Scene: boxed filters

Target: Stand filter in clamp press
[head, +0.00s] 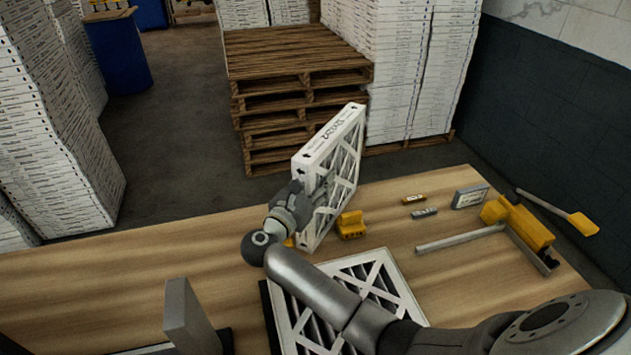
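A white-framed filter (334,140) with diagonal strips over its face stands on edge above the table, slightly tilted in the head view. My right gripper (314,192) is at its left side and appears shut on the frame; the fingertips are partly hidden. A yellow block (351,225) is beside the filter's lower right, and a bit of yellow shows at its lower left. These may be parts of the clamp press, but I cannot tell whether the filter sits between them or touches the table. My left gripper is not in view.
A second filter (382,277) lies flat under my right forearm. A grey upright plate (190,318) stands at the lower left. A yellow-handled tool (522,224), small parts and a grey box (470,196) lie at right. The table's (110,275) left part is clear. Pallets (290,65) stand behind.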

